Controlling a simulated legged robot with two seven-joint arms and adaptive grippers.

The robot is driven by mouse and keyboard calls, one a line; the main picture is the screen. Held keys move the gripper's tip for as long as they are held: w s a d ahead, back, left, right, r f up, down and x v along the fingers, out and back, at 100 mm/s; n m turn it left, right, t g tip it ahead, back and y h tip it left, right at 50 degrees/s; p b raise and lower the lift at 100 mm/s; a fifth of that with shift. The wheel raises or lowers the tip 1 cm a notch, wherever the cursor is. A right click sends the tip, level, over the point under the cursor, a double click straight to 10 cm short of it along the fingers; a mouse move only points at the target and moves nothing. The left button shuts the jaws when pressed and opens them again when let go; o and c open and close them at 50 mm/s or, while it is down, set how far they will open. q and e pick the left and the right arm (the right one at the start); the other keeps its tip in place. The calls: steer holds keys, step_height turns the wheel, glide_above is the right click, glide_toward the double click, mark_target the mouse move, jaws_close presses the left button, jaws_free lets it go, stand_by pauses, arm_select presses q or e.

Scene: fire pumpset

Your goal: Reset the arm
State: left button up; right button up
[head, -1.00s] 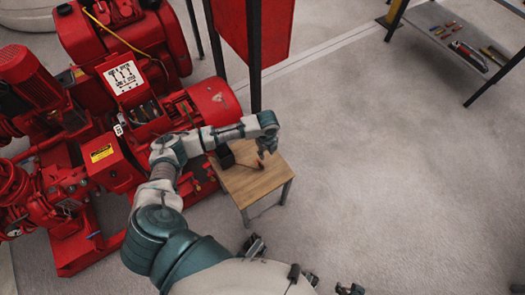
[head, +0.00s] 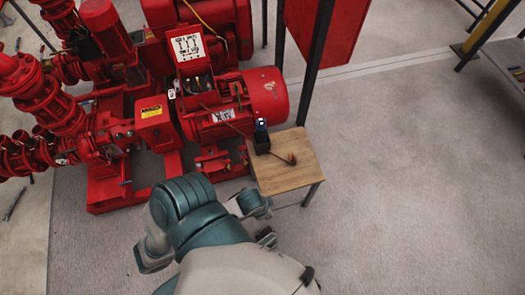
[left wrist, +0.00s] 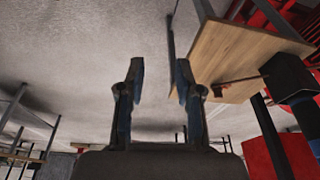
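My left arm is folded back close to my body at the lower middle of the head view. My left gripper (left wrist: 159,80) shows in the left wrist view with its two fingers apart and nothing between them. The gripper is apart from the small wooden table (head: 288,177), whose top also shows in the left wrist view (left wrist: 230,55). My right gripper is not in view.
On the table are a black holder (head: 261,140) with a blue top and a thin rod ending in a reddish-brown piece (head: 291,159). The red pumpset (head: 215,105) stands behind and left. A red panel on black posts (head: 319,55) stands behind. Floor at right is clear.

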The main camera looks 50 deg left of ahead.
arm_select(q)
steer(key=s+a+f+p, duration=0.1)
steer(key=f+p, duration=0.3)
steer(key=f, duration=0.6)
steer(key=s+a+f+g+p, duration=0.1)
steer(key=s+f+p, duration=0.3)
steer(key=f, duration=0.6)
steer(key=shift+n+y, duration=0.3)
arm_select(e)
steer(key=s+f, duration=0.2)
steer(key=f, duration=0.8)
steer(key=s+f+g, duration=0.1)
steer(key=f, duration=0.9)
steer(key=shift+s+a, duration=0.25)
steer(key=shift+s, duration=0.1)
